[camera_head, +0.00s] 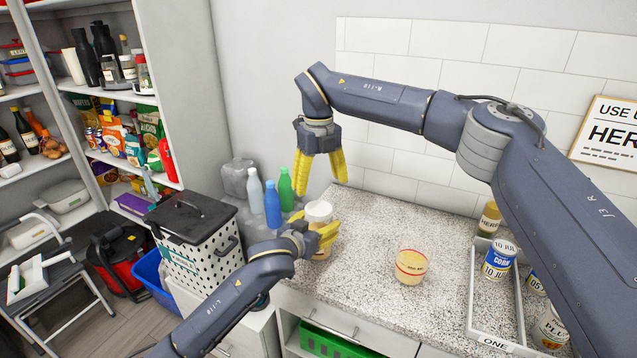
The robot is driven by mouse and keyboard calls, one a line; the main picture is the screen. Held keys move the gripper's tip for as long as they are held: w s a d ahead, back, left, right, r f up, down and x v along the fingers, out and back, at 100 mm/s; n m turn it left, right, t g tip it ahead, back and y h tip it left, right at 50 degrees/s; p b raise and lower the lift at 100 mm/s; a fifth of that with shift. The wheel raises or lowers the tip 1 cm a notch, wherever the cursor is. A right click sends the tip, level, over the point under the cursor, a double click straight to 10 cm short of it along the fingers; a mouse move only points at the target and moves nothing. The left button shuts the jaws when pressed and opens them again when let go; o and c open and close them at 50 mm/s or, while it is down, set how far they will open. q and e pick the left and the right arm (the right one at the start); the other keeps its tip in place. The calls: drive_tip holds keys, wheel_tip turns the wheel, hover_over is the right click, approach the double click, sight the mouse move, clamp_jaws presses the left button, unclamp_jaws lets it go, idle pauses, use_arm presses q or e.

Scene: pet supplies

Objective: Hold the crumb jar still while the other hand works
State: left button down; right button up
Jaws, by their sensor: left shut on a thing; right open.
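The crumb jar (318,210) stands at the left end of the speckled counter, with a white upper part and a tan lower part. My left gripper (328,233) has its yellow fingers shut on the jar from the front left and hides part of its middle. My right gripper (323,186) hangs just above the jar, pointing down, open and empty, with its yellow fingers spread apart.
A clear cup with pale contents and a red line (411,266) stands mid-counter. A tray (472,300) of cans is at the right. Several bottles (272,205) stand behind the jar at left. A black-lidded hamper (190,212) stands left of the counter. The counter behind the cup is clear.

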sight(318, 208)
drive_tip(key=n, duration=0.6)
drive_tip(key=shift+a, duration=0.1)
drive_tip(key=n, duration=0.5)
drive_tip(key=shift+a+n, duration=0.1)
drive_tip(key=shift+n, duration=0.3)
drive_tip(key=shift+f, duration=0.1)
drive_tip(key=shift+f, duration=3.95)
